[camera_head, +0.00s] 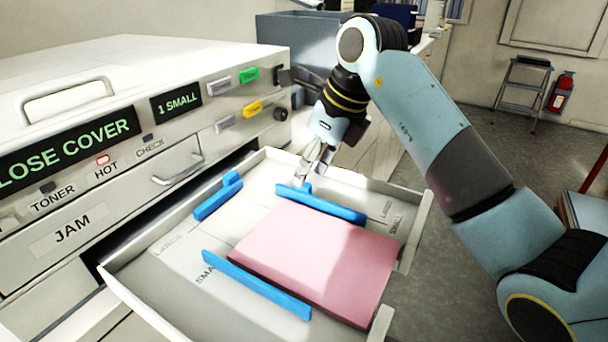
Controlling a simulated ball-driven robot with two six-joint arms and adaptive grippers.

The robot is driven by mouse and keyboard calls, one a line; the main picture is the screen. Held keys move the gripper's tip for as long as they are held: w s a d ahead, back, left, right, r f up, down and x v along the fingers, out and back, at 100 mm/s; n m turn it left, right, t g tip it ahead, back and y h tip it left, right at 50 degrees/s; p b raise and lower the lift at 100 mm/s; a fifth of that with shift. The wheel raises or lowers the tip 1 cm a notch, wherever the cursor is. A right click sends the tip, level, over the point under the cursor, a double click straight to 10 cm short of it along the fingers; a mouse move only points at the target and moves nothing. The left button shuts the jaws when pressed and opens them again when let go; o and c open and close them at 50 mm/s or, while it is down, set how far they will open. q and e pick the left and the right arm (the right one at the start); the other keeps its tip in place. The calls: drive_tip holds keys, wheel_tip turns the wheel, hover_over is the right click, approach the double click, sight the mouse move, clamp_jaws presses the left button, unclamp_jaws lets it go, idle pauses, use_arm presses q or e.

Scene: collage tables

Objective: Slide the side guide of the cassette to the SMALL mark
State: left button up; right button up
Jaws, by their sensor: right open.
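The cassette (417,215) is a pale open drawer pulled out of the printer. A pink paper stack (318,258) lies in it. One long blue side guide (322,204) stands along the stack's far edge, and another long blue guide (256,284) along its near left edge. A short blue guide (217,196) stands apart from the stack, nearer the printer. LARGE and SMALL marks (392,214) show on the floor near the far guide's right end. My right gripper (313,172) is open just above the far guide's left end; contact cannot be told. My left gripper is out of view.
The white printer (140,90) fills the left, with its handle (178,172) above the cassette. Its displays read CLOSE COVER, partly cut off, and 1 SMALL. A grey bin (300,35) stands behind. A step stool (522,90) and fire extinguisher (561,92) are far right.

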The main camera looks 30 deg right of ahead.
drive_tip(key=shift+x, duration=1.8)
clamp_jaws()
